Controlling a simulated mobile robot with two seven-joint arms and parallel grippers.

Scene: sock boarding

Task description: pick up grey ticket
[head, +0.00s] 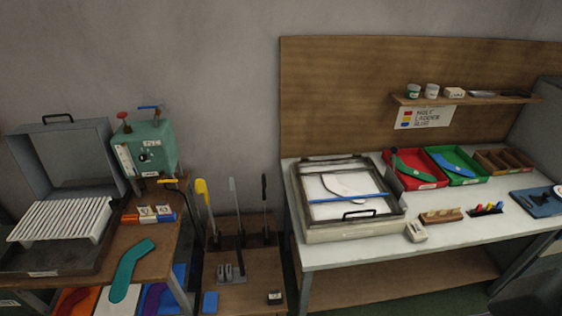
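No gripper of mine is in the head view. I cannot pick out a grey ticket with certainty. Small grey upright pieces (224,271) stand on the low wooden stand between the two tables; they are too small to identify. A row of small coloured blocks with white labels (149,214) sits on the left table. A small white and grey block (416,231) lies near the front edge of the right table.
The left wooden table (140,262) bears an open grey case (60,157), a green machine (147,143) and a teal sock shape (130,262). The right white table (470,237) bears a framed screen (345,232), a red tray (412,171) and a green tray (458,166).

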